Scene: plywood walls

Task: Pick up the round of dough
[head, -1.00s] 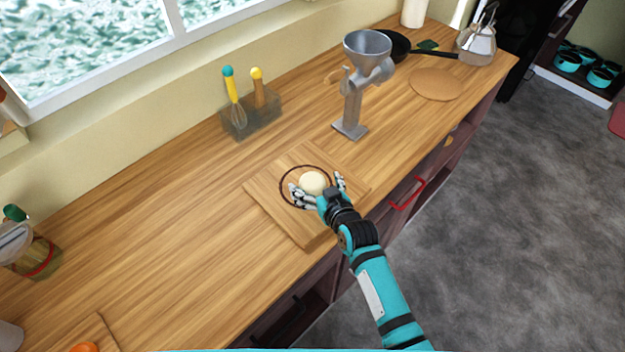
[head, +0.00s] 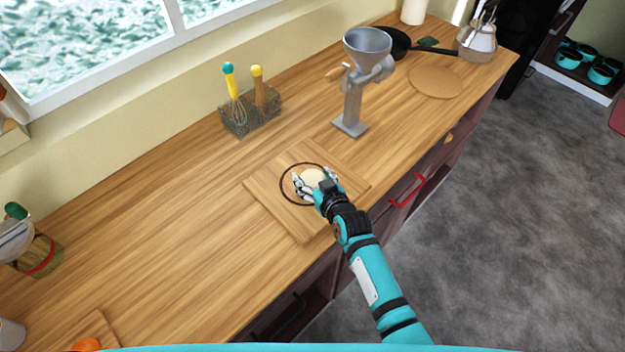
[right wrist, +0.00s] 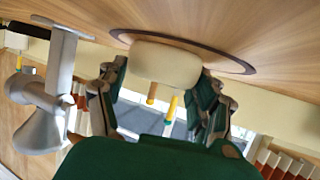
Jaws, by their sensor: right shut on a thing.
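The round of dough (head: 312,178) is a pale, smooth, flattened ball within the dark ring on the wooden board (head: 268,193). My right gripper (head: 316,185) is shut on the dough, with a finger on either side of it. In the right wrist view the dough (right wrist: 166,64) sits between the two fingers of the gripper (right wrist: 163,85), close to the ringed board surface. I cannot tell whether it still touches the board. My left gripper is not in view.
A grey metal grinder (head: 353,95) stands behind the board. A utensil holder (head: 250,112) with a whisk is by the wall. A round wooden board (head: 435,82) and dark pan (head: 396,44) are at the far right.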

